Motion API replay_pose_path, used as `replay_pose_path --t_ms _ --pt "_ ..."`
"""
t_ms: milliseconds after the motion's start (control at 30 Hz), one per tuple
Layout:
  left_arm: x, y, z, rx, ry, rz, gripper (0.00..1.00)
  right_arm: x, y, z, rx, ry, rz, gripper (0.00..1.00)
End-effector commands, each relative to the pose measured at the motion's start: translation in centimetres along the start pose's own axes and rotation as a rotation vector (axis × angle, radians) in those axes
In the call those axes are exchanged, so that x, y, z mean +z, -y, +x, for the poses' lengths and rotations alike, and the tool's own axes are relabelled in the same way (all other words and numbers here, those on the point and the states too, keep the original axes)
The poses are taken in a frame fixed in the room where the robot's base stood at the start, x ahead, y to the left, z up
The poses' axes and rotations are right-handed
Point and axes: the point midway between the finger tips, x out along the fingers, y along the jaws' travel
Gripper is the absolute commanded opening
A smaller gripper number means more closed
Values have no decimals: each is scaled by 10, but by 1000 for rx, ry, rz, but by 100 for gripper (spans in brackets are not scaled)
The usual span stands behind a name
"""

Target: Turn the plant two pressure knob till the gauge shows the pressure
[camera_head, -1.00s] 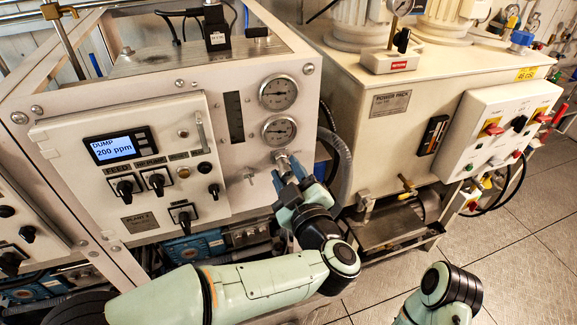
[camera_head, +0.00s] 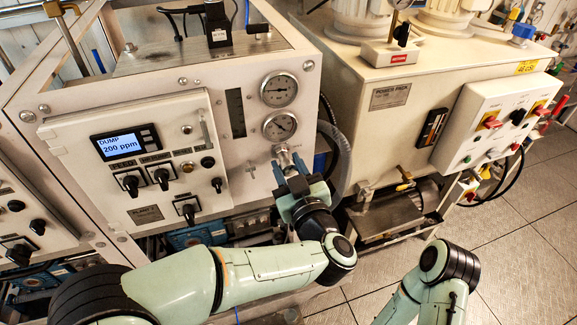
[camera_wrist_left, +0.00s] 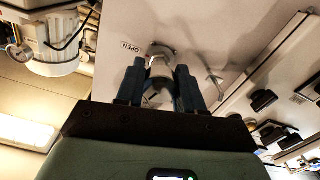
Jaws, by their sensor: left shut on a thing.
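The pressure knob (camera_head: 285,157) is a small silver knob on the white plant panel, just below the lower of two round gauges. My left gripper (camera_head: 288,170) comes up from below and is shut on it. In the left wrist view the knob (camera_wrist_left: 158,62) sits between the two dark fingers, beside an "OPEN" label.
The control box (camera_head: 125,175) with a "DUMP 200 ppm" display and black switches is left of the gauges. A grey hose (camera_head: 340,160) curves just right of the knob. The cream power pack (camera_head: 385,125) stands further right. Tiled floor (camera_head: 520,230) is clear at lower right.

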Motion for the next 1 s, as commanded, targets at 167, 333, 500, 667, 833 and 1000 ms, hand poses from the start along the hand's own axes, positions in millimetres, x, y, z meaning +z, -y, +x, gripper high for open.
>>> replay_pose_path --t_ms 167,333,500,667,833,1000 --pt "3 0 -1 1 5 3 6 0 0 0 0 0 0 38" --pt "3 0 -1 1 4 3 62 0 0 0 0 0 0 38" --pt "2 0 0 0 3 1 62 0 0 0 0 0 0 38" --pt "2 0 -5 1 3 0 62 2 -1 2 1 2 1 38" --pt "4 0 -30 4 5 0 62 9 -8 13 4 12 4 38" --pt "5 0 -70 5 5 1 62 18 -16 27 8 23 8 38"
